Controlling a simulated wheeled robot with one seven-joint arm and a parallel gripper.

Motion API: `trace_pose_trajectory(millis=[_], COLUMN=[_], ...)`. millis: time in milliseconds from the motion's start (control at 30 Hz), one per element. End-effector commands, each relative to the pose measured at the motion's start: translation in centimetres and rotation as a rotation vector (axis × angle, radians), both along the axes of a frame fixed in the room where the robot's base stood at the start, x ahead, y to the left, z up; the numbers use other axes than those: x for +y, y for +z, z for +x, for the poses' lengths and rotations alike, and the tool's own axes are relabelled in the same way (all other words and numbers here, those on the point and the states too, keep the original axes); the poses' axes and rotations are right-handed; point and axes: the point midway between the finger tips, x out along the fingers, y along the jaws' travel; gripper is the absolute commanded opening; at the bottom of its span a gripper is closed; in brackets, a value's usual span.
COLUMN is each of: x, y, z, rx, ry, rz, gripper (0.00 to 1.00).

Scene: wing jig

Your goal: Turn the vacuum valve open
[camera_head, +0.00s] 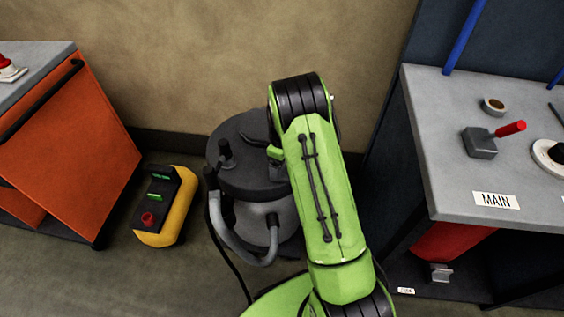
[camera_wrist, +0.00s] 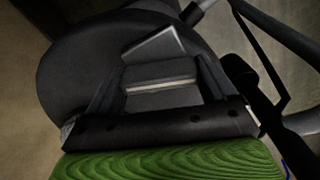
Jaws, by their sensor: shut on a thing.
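A grey block with a red lever (camera_head: 511,129) stands on the right bench behind a white label reading MAIN; I cannot tell whether it is the vacuum valve. My gripper is mostly hidden behind my green arm in the head view. In the wrist view my gripper (camera_wrist: 162,86) is over the black round lid (camera_wrist: 75,80) of a shop vacuum. It is shut on a dark grey flat piece (camera_wrist: 152,45), whose far end sticks out past the fingertips. The rest of that piece is hidden. The vacuum's lid also shows in the head view (camera_head: 232,175).
A grey hose (camera_head: 228,235) curves along the vacuum's front. A yellow box with a red knob and green lights (camera_head: 165,206) stands on the floor to its left. An orange cabinet (camera_head: 75,150) stands at the left. The right bench (camera_head: 440,150) has a tape roll (camera_head: 494,105).

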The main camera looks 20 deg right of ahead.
Motion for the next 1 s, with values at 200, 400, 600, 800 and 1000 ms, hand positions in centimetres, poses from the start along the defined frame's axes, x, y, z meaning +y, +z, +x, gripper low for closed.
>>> trace_pose_trajectory(millis=[200,400,600,800,1000], x=[0.03,0.04,0.0,0.02,0.01], y=[0.11,0.08,0.08,0.07,0.08], z=[0.08,0.08,0.09,0.09,0.09], rx=[-0.002,-0.002,-0.003,-0.003,-0.003], ry=[0.166,0.272,0.329,0.35,0.352], rz=[-0.001,0.001,0.0,0.0,0.0], gripper=[0.55,0.55,0.55,0.55,0.55])
